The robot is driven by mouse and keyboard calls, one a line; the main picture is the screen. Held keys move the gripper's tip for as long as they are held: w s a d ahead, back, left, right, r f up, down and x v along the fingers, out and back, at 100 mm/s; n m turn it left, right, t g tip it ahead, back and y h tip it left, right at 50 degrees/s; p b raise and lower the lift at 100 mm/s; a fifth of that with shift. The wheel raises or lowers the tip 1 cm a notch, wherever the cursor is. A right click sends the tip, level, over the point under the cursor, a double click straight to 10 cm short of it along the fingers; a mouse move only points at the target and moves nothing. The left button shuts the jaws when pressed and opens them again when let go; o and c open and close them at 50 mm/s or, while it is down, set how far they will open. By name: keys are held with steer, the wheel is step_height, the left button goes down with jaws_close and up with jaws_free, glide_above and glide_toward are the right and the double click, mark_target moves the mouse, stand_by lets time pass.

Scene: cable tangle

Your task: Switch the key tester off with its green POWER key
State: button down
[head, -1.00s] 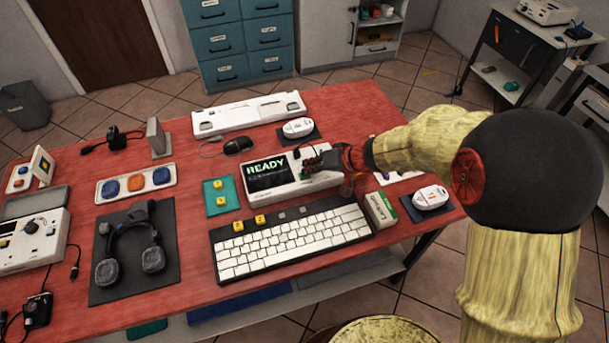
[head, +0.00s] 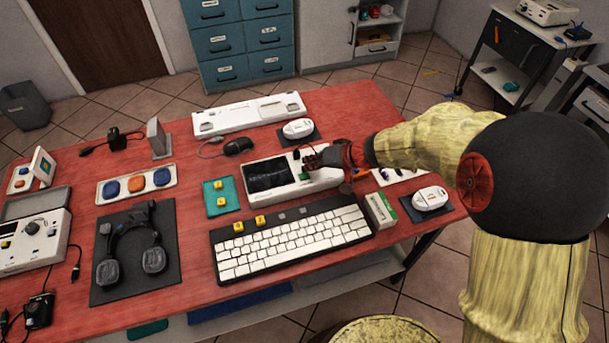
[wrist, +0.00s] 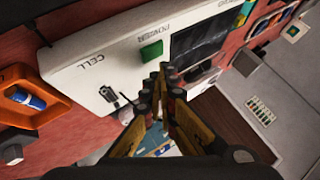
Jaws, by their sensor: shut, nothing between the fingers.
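The key tester (head: 285,191) is a white box on the red table with a dark, blank screen (head: 270,174). It also shows in the wrist view (wrist: 85,62), with its screen (wrist: 205,38) dark there too. The green POWER key (wrist: 151,51) sits on its top face beside the screen, under the printed word POWER. My gripper (head: 309,163) is over the right part of the tester. In the wrist view my gripper's fingertips (wrist: 166,76) are together and empty, just below the green key in the picture. Whether they touch the key cannot be told.
A white keyboard (head: 292,243) lies in front of the tester. A teal pad (head: 214,210) with yellow keycaps lies left of it. A black mouse (head: 238,146) is behind it. A green-and-white box (head: 381,209) stands to the right. An orange tray (wrist: 30,103) is near the tester's CELL end.

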mark_target(309, 174)
step_height(309, 174, up, 6)
steer(key=shift+f+p, duration=0.1)
steer(key=shift+p, duration=0.95)
steer(key=s+d+r+m+g+h, duration=0.1)
steer(key=s+d+g, duration=0.1)
steer(key=s, duration=0.6)
steer(key=s+d+r+m+g+h, duration=0.1)
steer(key=s+d+g, duration=0.1)
steer(key=s, duration=0.6)
steer(key=s+d+r+t+h+p, duration=0.1)
steer(key=s+d+r+t+h, duration=0.3)
steer(key=s+d+r, duration=0.6)
step_height(309, 174, up, 4)
steer(key=shift+s+d+r+n+h, duration=0.1)
steer(key=shift+s+d+n+h, duration=0.4)
steer(key=shift+s, duration=0.75)
steer(key=shift+a, duration=0.1)
